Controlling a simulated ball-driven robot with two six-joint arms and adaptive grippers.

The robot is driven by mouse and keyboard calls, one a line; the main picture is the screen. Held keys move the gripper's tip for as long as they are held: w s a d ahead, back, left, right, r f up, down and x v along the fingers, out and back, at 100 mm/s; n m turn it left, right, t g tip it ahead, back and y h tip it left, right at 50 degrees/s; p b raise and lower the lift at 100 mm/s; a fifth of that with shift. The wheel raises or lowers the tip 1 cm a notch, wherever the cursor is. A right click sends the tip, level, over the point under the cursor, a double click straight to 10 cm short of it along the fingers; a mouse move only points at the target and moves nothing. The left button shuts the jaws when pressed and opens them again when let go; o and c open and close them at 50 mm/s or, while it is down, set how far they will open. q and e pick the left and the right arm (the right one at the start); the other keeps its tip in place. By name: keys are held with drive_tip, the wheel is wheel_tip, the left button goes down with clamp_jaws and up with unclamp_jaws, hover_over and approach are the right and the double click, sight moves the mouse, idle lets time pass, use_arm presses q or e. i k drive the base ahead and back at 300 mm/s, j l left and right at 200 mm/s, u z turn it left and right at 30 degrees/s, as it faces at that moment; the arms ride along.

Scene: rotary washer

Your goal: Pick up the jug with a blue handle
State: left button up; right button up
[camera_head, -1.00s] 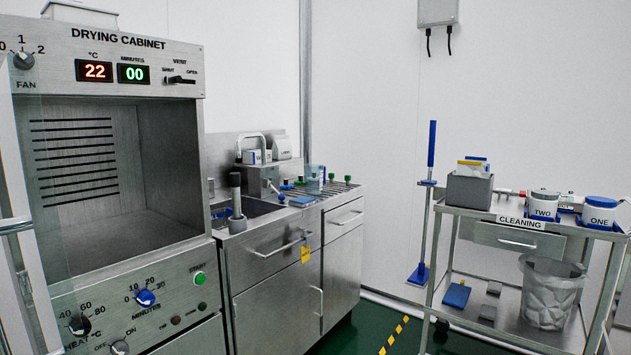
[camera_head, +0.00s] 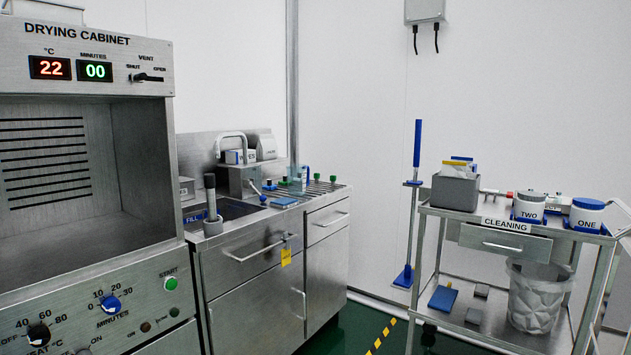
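A small clear, bluish container (camera_head: 299,180) stands at the back of the draining area beside the sink. It may be the jug, but it is too small for me to tell whether it has a blue handle. Neither of my grippers shows in the head view.
The drying cabinet (camera_head: 90,250) fills the left. The steel sink unit (camera_head: 265,270) stands beside it, with a grey cylinder (camera_head: 211,200) at its front edge. The cleaning trolley (camera_head: 500,245) with tubs and a bin is at right. Green floor (camera_head: 350,335) shows between them.

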sight(298, 175)
drive_tip(key=i+l+z, duration=0.1)
drive_tip(key=i+l, duration=0.8)
drive_tip(key=i+u, duration=0.45)
drive_tip(key=i+l+u, duration=0.15)
drive_tip(key=i+u, duration=0.35)
drive_tip(key=i+l, duration=0.05)
drive_tip(key=i, duration=0.05)
